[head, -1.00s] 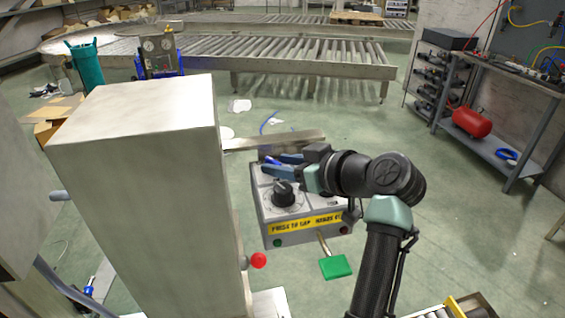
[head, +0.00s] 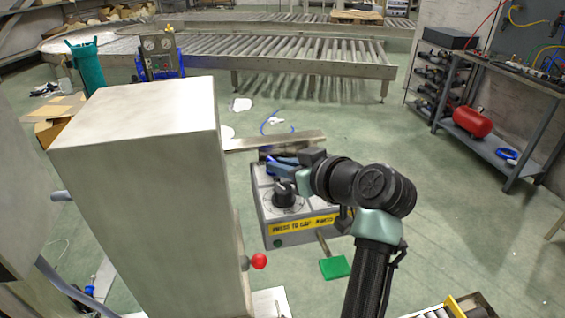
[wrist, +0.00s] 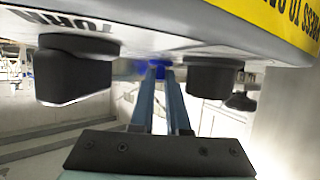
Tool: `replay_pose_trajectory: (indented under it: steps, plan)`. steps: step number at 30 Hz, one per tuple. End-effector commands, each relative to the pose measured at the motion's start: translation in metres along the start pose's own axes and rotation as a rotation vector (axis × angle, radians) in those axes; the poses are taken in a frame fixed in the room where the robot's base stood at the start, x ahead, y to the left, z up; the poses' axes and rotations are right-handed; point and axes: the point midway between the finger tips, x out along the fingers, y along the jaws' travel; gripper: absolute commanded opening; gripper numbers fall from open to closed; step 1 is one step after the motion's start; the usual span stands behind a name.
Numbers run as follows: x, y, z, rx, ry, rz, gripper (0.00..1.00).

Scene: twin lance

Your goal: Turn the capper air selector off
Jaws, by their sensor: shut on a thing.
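The grey control box (head: 275,240) stands in the middle of the head view, with a yellow label on its front. A black selector knob (head: 284,194) sits on its top face, on a round dial. My gripper (head: 272,164) reaches across the box behind this knob. In the wrist view, its blue-grey fingers (wrist: 158,80) narrow together at a small bright blue part (wrist: 157,68), shut on it. Black knobs stand left (wrist: 72,72) and right (wrist: 208,78) of the fingers. I cannot tell which knob is the capper air selector, and the contact itself is largely hidden.
A large pale metal cabinet (head: 150,180) stands close on the left. A red ball knob (head: 259,261) and a green paddle (head: 335,267) stick out below the box. A metal bar (head: 290,142) lies behind the gripper. Roller conveyors (head: 290,65) are farther back.

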Motion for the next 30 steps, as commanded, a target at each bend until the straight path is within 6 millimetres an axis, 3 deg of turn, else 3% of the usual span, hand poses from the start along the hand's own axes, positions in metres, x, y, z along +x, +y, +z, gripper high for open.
replay_pose_trajectory:
  steps: [18, 30]
  plan:
    - [0.002, -0.013, -0.003, 0.167, -0.003, 0.404, 0.00]
    - [0.003, -0.014, -0.002, 0.210, -0.002, 0.506, 0.00]
